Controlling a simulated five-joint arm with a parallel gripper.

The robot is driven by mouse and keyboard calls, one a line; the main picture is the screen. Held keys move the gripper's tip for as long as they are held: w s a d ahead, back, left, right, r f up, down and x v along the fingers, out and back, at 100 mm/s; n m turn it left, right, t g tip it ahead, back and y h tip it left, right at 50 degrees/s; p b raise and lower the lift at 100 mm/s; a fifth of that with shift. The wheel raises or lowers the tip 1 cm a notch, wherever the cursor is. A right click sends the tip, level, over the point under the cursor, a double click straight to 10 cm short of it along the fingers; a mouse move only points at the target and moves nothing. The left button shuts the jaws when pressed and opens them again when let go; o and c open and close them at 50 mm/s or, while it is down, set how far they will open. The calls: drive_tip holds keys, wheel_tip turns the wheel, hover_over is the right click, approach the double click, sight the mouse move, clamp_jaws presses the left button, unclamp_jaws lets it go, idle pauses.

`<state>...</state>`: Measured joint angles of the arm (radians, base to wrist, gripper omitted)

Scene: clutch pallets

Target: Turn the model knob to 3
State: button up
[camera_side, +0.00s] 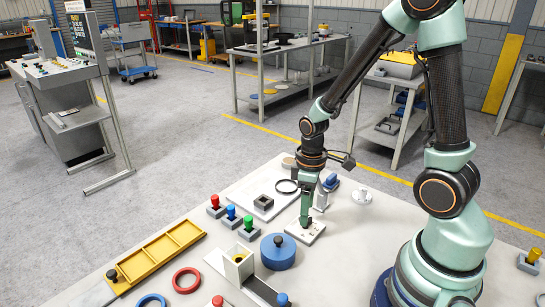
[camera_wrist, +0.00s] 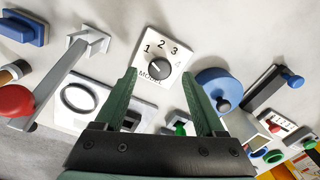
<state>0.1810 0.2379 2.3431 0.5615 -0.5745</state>
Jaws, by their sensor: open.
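My gripper (camera_wrist: 158,72) is open, with one green finger on each side of the knob in the wrist view. Whether the fingers touch it is unclear. In the side view my gripper (camera_side: 306,221) points down at the white plate (camera_side: 312,234) and hides most of the knob.
A blue drum with a dark knob (camera_side: 278,251) stands left of the plate in the side view. Red, blue and green push buttons (camera_side: 231,217) sit in a row beyond it. A lever with a red ball (camera_wrist: 15,101) and a ring plate (camera_wrist: 90,112) show in the wrist view.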

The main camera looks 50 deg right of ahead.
drive_tip(key=shift+f, duration=1.15)
clamp_jaws()
